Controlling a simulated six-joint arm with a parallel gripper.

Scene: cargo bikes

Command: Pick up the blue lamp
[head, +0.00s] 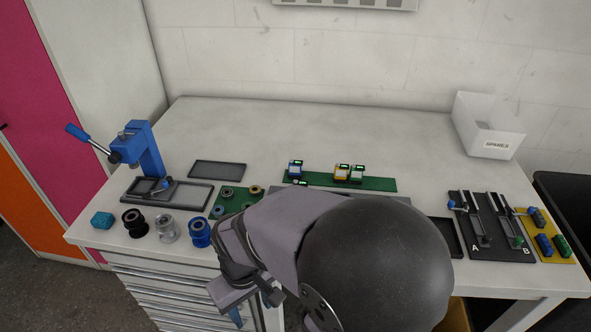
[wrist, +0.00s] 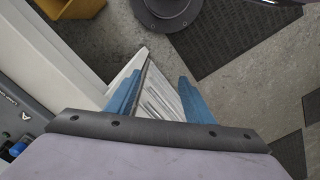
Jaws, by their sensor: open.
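A small blue unit with a pale top (head: 295,169) stands at the left end of a green strip (head: 385,184) at the middle of the bench; it looks like the blue lamp, but it is too small to be sure. A yellow unit (head: 342,172) and a green unit (head: 357,173) of similar shape stand to its right. My gripper (head: 252,306) is low at the bench's front edge, well in front of the strip. In the wrist view my gripper (wrist: 160,98) has its blue fingers apart, with nothing held; floor and a white corner show between them.
Black, silver and blue hubs (head: 199,232) stand front left, near a blue press (head: 146,150). A yellow mat (head: 565,258) with blue and green blocks and a black A/B board (head: 476,250) lie right. A white SPARES bin (head: 487,135) stands behind. The back of the bench is clear.

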